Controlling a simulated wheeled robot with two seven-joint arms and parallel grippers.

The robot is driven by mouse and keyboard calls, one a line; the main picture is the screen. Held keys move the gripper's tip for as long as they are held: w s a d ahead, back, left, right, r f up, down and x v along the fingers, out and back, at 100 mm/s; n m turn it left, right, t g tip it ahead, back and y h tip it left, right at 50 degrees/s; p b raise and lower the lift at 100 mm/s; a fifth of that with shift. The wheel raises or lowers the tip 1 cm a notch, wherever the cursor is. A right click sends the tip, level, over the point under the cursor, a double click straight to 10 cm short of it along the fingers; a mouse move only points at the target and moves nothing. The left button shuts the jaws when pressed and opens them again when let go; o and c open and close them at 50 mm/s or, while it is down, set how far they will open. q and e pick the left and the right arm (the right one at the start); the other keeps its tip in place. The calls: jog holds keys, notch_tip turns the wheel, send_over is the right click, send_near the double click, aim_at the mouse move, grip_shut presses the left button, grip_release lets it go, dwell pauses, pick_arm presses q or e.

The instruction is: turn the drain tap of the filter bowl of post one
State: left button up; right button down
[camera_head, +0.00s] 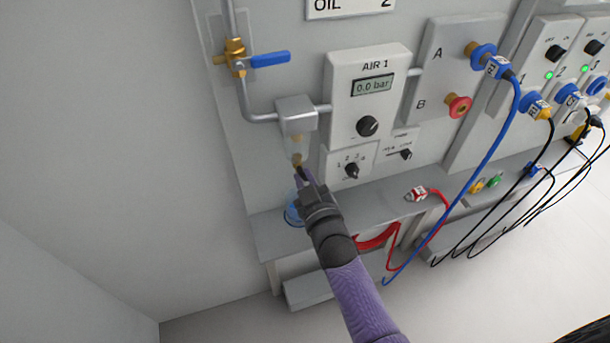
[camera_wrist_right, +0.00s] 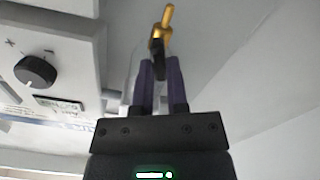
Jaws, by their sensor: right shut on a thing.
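The filter bowl (camera_head: 296,146) hangs clear and pale under a grey filter head (camera_head: 296,113) on the panel of post one. A brass drain tap (camera_head: 297,160) shows at its lower end, and its brass part also shows in the right wrist view (camera_wrist_right: 167,20). My right gripper (camera_head: 303,178) reaches up to the tap from below. In the right wrist view its purple fingers (camera_wrist_right: 159,68) are shut on a dark piece just below the brass. The fingers hide part of the tap. My left gripper is in neither view.
A blue-handled brass valve (camera_head: 237,57) sits on the pipe above. The AIR 1 unit (camera_head: 368,95) reads 0.0 bar, right of the bowl. A blue round thing (camera_head: 293,214) is on the ledge behind my gripper. Red and blue hoses hang at right.

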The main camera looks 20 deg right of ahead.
jog(key=shift+m+p, duration=0.45)
jog(key=shift+m, duration=1.45)
jog(key=c, duration=0.6)
grip_release()
jog(key=shift+c, duration=0.2)
jog(key=s+p, duration=0.2)
jog(key=s, duration=0.8)
jog(key=shift+d+p, duration=0.25)
jog(key=shift+p, duration=0.05)
